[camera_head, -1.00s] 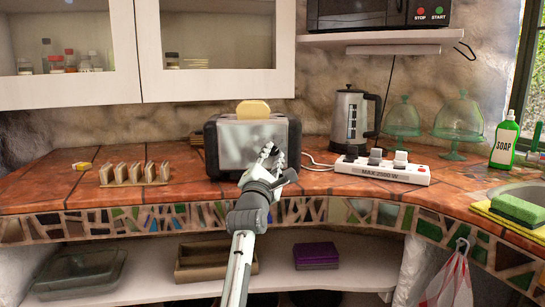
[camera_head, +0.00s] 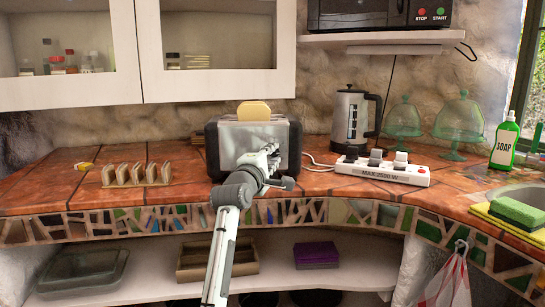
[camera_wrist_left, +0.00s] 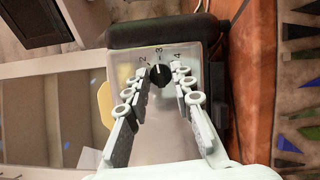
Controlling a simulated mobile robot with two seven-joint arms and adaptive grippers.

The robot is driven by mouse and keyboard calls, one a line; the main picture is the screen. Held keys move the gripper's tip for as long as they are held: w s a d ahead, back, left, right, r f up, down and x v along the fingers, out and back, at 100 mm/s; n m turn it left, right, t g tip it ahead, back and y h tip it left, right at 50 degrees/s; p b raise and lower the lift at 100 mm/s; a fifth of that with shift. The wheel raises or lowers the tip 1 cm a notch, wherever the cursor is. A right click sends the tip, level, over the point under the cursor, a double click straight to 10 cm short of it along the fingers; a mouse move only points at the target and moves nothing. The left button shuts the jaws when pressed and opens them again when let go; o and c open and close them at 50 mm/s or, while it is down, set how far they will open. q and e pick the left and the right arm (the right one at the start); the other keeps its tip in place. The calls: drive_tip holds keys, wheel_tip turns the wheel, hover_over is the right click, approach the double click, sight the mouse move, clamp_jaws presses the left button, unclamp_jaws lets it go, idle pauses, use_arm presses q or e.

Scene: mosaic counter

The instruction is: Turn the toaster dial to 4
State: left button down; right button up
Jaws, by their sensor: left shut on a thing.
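The toaster (camera_head: 232,138) is silver with dark ends and stands on the tiled counter, a slice of bread (camera_head: 253,110) showing at its top. My left gripper (camera_head: 270,150) is at its front face, hiding the dial in the head view. In the left wrist view, the black dial (camera_wrist_left: 159,76) sits between the fingertips of my left gripper (camera_wrist_left: 161,72), which is shut on it. The numbers 2, 3 and 4 show around the dial, and its white mark points about at 3. My right gripper is not in view.
A toast rack (camera_head: 136,174) stands left of the toaster. A power strip (camera_head: 385,168) and a kettle (camera_head: 350,115) are to the right, with glass domes (camera_head: 459,118) beyond. Cabinets (camera_head: 215,87) hang above. The counter's front edge lies below the gripper.

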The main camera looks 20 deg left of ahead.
use_arm(q)
drive_tip(key=m+g, duration=0.1)
drive_tip(key=m, duration=0.1)
drive_tip(key=m+g+y, duration=0.1)
drive_tip(key=m, duration=0.2)
drive_tip(key=r+m+g, duration=0.1)
drive_tip(key=m, duration=0.2)
drive_tip(key=shift+w+y, duration=0.1)
drive_tip(key=shift+y, duration=0.2)
drive_tip(key=shift+m, duration=0.3)
drive_tip(key=c, duration=1.3)
unclamp_jaws()
drive_tip(key=shift+d+f+g, duration=0.1)
drive_tip(key=shift+g, duration=0.2)
drive_tip(key=v, duration=1.2)
